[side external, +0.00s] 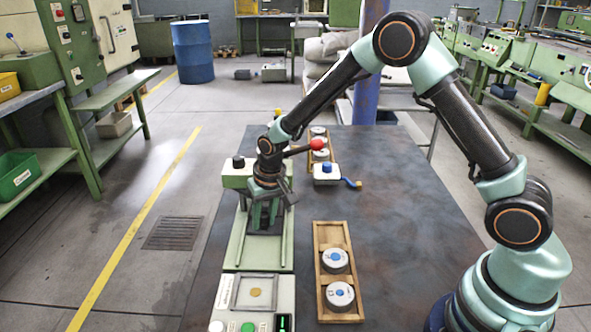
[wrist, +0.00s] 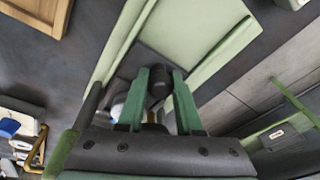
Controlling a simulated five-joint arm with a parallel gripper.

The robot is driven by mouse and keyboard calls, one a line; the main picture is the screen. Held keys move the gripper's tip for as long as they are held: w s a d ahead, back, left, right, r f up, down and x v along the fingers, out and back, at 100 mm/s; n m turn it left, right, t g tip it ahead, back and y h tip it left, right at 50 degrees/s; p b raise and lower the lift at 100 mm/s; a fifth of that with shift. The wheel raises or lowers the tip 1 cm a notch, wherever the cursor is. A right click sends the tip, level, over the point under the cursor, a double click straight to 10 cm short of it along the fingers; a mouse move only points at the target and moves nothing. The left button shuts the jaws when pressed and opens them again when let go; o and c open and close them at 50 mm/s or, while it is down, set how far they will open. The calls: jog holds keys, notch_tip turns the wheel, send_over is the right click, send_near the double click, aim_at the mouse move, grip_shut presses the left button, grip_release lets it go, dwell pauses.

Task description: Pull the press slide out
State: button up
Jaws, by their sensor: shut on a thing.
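The pale green press (side external: 240,250) stands along the left edge of the dark table, with two light rails on its bed. The press slide (side external: 262,232) shows as a dark plate between the rails, partly covered by my gripper. My gripper (side external: 265,215) points down over it. In the wrist view my gripper's green fingers (wrist: 158,92) are shut on a dark knob (wrist: 160,82), which looks like the slide's handle. The fingers hide part of the knob and what lies under it. A lever with a red ball (side external: 317,145) sticks out to the right behind my wrist.
A wooden tray (side external: 317,262) with two round grey pieces lies right of the press; another tray (side external: 319,164) is farther back. The control panel (side external: 254,302) is at the press's near end. The table's right side is clear.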

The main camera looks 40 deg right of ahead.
jog(key=shift+s+a, duration=3.3)
jog(key=shift+s, duration=0.25)
jog(key=o, duration=0.9)
jog(key=shift+f, duration=0.1)
jog(key=r, duration=0.8)
jog(key=shift+w+r, duration=0.2)
jog(key=shift+r, duration=0.15)
